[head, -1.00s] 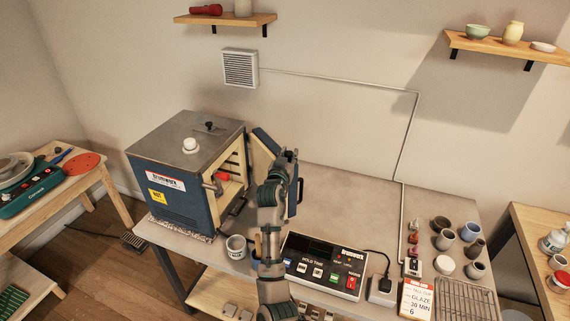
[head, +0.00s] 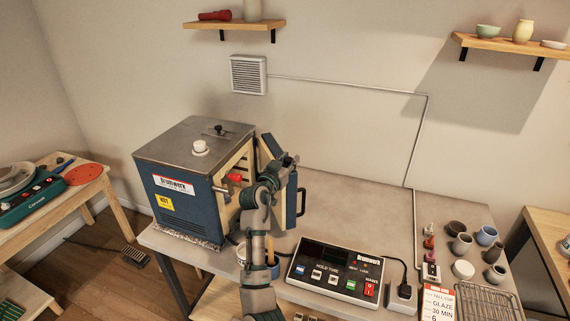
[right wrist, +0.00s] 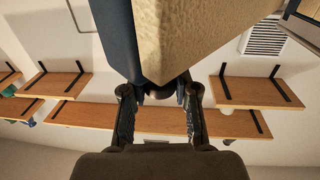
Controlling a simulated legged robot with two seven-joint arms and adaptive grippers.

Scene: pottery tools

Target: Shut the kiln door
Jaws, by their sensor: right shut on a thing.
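The blue kiln (head: 185,185) stands at the left of the grey bench, with its cream-lined opening facing right. Its door (head: 292,190) stands open to the right of the opening, blue outside with a dark handle. My right gripper (head: 287,161) is at the door's upper edge. In the right wrist view the door (right wrist: 185,35) shows its cream lining and blue shell, and my right gripper (right wrist: 160,95) is shut on its edge. My right forearm hides part of the door and opening. My left gripper is out of view.
The control box (head: 333,270) sits on the bench in front of the door. A mug stands mostly hidden behind my right arm. Several small pots (head: 487,236) and a wire rack (head: 488,302) are at the bench's right. The bench behind the door is clear.

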